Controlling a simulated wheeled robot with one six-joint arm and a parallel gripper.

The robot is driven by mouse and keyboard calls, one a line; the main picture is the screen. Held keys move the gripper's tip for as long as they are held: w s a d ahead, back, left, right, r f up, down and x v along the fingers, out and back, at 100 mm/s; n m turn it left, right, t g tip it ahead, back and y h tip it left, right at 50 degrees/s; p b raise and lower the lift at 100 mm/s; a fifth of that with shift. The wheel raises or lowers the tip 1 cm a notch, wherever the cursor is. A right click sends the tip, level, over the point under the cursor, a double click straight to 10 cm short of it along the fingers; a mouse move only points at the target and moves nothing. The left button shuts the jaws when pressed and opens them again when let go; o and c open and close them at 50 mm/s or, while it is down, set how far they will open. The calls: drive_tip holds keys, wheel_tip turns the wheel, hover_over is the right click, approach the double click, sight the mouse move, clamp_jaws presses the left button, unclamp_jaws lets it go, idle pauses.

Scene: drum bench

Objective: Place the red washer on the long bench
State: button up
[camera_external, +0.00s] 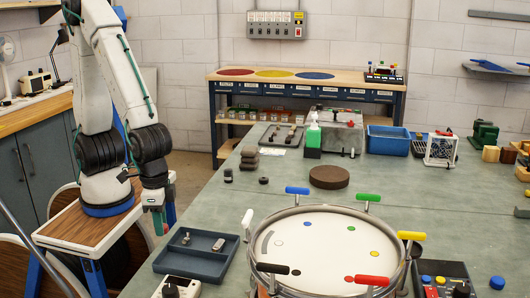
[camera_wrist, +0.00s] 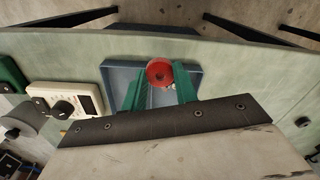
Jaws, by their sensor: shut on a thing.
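The red washer (camera_wrist: 160,73) is round with a hole and sits between the green fingers of my gripper (camera_wrist: 158,88), which is shut on it. In the external view my gripper (camera_external: 161,220) hangs pointing down beside the left edge of the large grey-green bench (camera_external: 250,185), left of a blue-grey tray; the washer is barely visible there. A wooden-topped bench (camera_external: 345,77) with blue drawers and red, yellow and blue discs on top stands against the back wall. I cannot tell which of the two is the long bench.
The blue-grey tray (camera_external: 185,262) holds small parts. A round drum (camera_external: 325,245) with coloured handles stands right of it.

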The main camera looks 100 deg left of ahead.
drive_tip(key=shift+s+a, duration=0.2)
drive_tip(key=shift+s, duration=0.2)
drive_tip(key=w+a, duration=0.1)
drive_tip(key=w, duration=0.2)
drive_tip(key=w+a+r+n, duration=0.1)
drive_tip(key=w, duration=0.2)
drive_tip(key=w+a+n, duration=0.1)
drive_tip(key=w+a, duration=0.1)
drive_tip(key=w, duration=0.2)
drive_tip(key=shift+a+r, duration=0.1)
drive_tip(key=shift+r, duration=0.2)
drive_tip(key=w+a+r+n, duration=0.1)
drive_tip(key=w+a+n, duration=0.2)
drive_tip(key=w+a, duration=0.65)
drive_tip(key=w+a+r+n, duration=0.1)
drive_tip(key=w+a+n, duration=0.1)
drive_tip(key=w+a, duration=0.75)
drive_tip(key=n, duration=0.5)
hover_over(295, 164)
wheel_tip(295, 164, down, 4)
drive_tip(key=shift+s+a+f, duration=0.1)
drive_tip(key=shift+f, duration=2.3)
drive_tip(key=shift+f, duration=0.15)
